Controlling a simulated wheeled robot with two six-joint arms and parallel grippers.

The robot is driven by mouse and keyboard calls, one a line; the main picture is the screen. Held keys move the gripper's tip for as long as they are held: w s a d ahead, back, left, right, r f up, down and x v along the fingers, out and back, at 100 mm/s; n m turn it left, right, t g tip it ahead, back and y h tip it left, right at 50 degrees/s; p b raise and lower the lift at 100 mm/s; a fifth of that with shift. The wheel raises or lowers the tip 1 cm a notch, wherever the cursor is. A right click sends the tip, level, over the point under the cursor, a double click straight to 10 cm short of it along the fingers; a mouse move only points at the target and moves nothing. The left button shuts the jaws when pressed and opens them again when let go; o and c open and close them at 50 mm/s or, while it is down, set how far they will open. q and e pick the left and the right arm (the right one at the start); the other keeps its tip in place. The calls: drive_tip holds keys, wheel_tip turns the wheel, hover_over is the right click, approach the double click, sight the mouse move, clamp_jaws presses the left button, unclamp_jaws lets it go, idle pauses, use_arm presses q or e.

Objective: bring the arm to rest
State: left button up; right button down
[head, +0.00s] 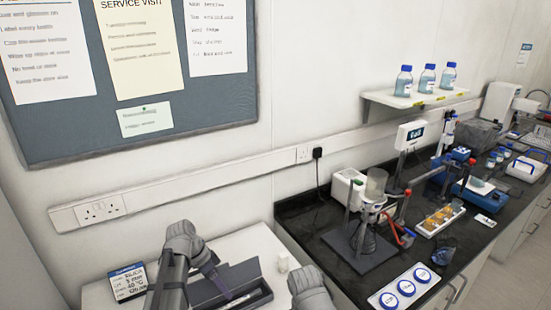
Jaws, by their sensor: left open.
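My left arm rises from the bottom edge, bends at a grey joint and reaches down to the right. Its gripper (222,287) is open, above or at the dark open case (245,270) on the white table; the fingertips are small and hard to make out against the case. A thin pale item lies in the case. A grey rounded part of my other arm shows at the bottom, right of the case; its gripper is out of view.
A label display (128,282) stands left of my left arm. The black bench (330,262) at right holds a clamp stand, instruments and blue-lidded jars. A wall shelf (415,98) bears three bottles.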

use_arm(q)
drive_tip(key=s+d+f+n+y, duration=0.1)
drive_tip(key=s+d+n+y, duration=0.5)
drive_tip(key=s+d, duration=0.7)
drive_tip(key=shift+f, duration=0.35)
drive_tip(key=shift+d, duration=0.1)
idle(0.4)
